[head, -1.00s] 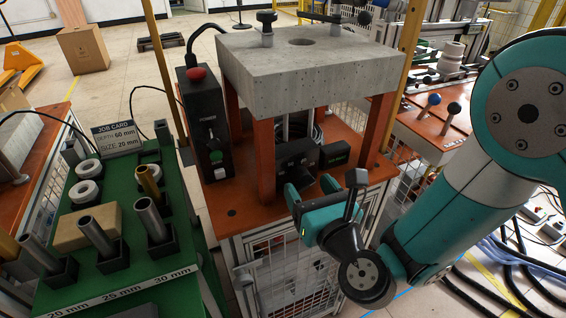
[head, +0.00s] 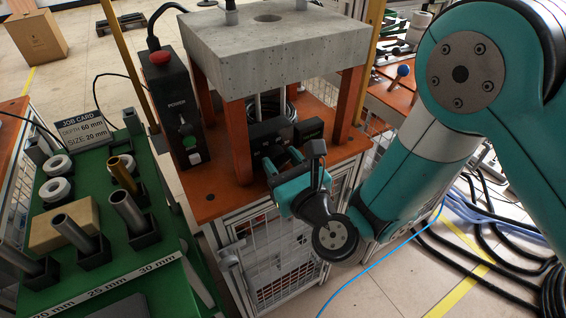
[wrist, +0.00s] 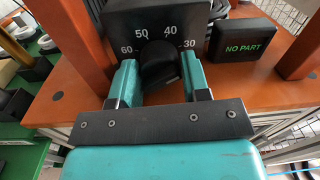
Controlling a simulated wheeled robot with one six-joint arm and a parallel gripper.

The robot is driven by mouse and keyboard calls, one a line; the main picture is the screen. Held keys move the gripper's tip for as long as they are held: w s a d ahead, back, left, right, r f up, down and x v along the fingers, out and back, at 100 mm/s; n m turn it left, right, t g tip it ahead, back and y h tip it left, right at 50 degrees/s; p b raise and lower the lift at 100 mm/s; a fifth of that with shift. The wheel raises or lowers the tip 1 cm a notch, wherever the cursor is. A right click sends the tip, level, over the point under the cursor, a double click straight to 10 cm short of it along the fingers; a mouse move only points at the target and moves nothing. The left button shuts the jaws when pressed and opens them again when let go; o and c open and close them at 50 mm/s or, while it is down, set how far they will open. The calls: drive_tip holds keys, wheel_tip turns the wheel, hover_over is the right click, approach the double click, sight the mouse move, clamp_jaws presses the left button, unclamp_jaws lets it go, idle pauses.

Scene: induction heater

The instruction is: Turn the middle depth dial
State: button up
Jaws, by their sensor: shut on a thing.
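The depth dial (wrist: 160,65) is a round black knob on a black box with a scale reading 60, 50, 40 and 30 around it. My gripper (wrist: 158,80) is shut on the knob, one teal finger on each side, in the wrist view. The dial's pointer mark cannot be made out. In the head view my gripper (head: 283,170) is at the front of the black dial box (head: 272,140), under the concrete block (head: 270,50); the fingers hide the knob there. The job card (head: 84,128) reads depth 60 mm, size 20 mm.
A black box reading NO PART (wrist: 246,40) sits just right of the dial. Orange posts (head: 237,140) stand close on both sides. A power box with a red button (head: 159,57) is at left, beside a green table (head: 110,270) holding metal tubes and white rings.

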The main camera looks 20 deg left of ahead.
drive_tip(key=n, duration=0.3)
drive_tip(key=shift+s, duration=0.15)
drive_tip(key=o, duration=0.9)
drive_tip(key=shift+b, duration=0.35)
